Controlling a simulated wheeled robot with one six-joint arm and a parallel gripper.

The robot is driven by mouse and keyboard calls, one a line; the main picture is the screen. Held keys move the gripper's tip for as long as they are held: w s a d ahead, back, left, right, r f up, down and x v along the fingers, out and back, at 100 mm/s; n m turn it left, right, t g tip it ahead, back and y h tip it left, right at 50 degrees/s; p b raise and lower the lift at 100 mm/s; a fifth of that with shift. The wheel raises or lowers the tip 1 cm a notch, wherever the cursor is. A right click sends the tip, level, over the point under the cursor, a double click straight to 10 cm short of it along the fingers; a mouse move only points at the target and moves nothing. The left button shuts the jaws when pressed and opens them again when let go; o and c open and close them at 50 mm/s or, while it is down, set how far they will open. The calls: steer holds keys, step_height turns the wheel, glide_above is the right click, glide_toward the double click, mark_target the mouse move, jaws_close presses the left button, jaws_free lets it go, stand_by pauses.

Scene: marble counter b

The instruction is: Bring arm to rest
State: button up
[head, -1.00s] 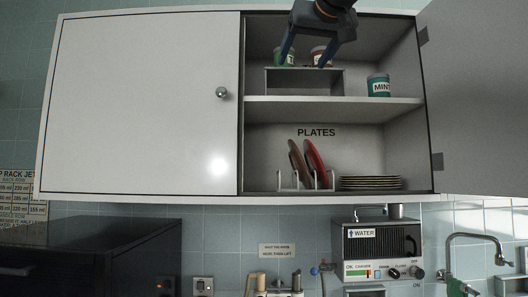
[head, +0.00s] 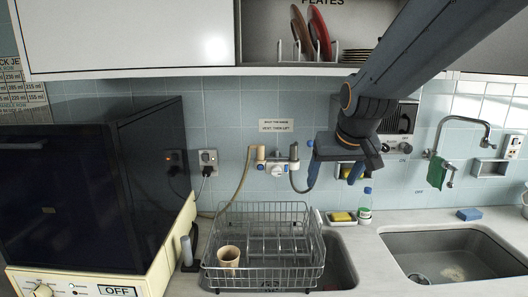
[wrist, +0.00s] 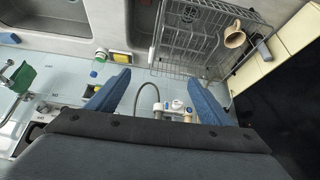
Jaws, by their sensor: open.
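My gripper (head: 333,178) hangs in front of the tiled wall, below the cupboard and above the back of the counter. Its two blue fingers are spread apart with nothing between them. In the wrist view the gripper (wrist: 158,92) is also open and empty, with the hose and wall fitting seen beyond the fingers. My arm reaches in from the upper right of the head view and hides part of the water unit on the wall.
A wire dish rack (head: 265,250) with a tan cup (head: 229,256) stands below left. A soap bottle (head: 365,205) and a yellow sponge (head: 341,216) are close below. The cupboard (head: 140,35) is above; the sink (head: 450,255) is right.

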steer(key=s+d+f+g+b, duration=0.1)
steer(key=s+f+g+b, duration=0.1)
steer(key=s+f, duration=0.6)
steer(key=s+d+f+g+b, duration=0.1)
steer(key=s+f+g+b, duration=0.2)
steer(key=s+f, duration=0.5)
step_height(320, 180, down, 8)
steer(key=shift+d+m+b, duration=0.2)
steer(key=shift+m+b, duration=0.1)
steer(key=shift+b, duration=0.3)
steer(key=shift+c, duration=0.3)
